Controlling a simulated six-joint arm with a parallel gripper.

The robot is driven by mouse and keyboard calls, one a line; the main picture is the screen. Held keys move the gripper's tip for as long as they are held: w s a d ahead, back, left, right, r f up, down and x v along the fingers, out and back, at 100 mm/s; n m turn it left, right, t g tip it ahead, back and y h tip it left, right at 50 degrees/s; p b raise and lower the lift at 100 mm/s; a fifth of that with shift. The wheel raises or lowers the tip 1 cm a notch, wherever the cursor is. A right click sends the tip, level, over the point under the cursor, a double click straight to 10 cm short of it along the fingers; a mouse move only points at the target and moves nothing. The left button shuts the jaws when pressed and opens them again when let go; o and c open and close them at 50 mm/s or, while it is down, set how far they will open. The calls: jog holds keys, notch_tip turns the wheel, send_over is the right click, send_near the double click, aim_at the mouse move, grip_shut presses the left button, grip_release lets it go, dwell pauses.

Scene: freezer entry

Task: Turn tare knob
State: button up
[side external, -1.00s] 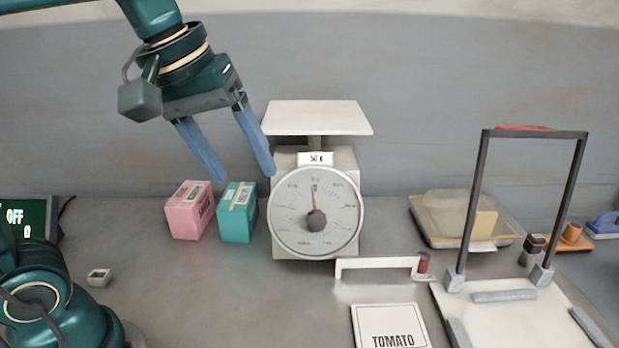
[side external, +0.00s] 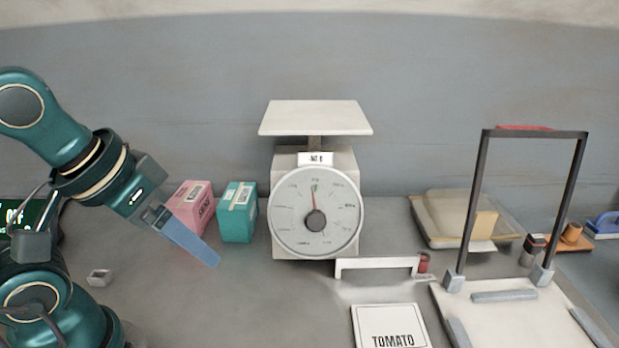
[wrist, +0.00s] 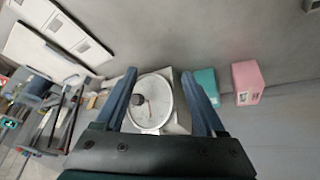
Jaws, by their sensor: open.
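The white dial scale (side external: 315,205) stands upright on the counter with a flat pan (side external: 316,117) on top. Its round dial faces out, with a dark grey knob (side external: 316,220) at the centre and a red needle pointing nearly straight up. My gripper (side external: 217,262) is left of the scale and apart from it, its blue fingers pointing down and right; one finger hides the other there. In the wrist view my gripper (wrist: 162,95) is open and empty, with the dial (wrist: 152,101) and knob (wrist: 138,100) seen between its fingers.
A pink box (side external: 196,205) and a teal box (side external: 238,212) stand left of the scale, behind my gripper. A low white bracket (side external: 375,263) and a TOMATO card (side external: 390,328) lie front right. A dark frame (side external: 470,210) stands at right. Counter before the scale's left side is clear.

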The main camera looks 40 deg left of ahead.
jog(key=shift+s+f, duration=0.1)
jog(key=shift+f, duration=0.15)
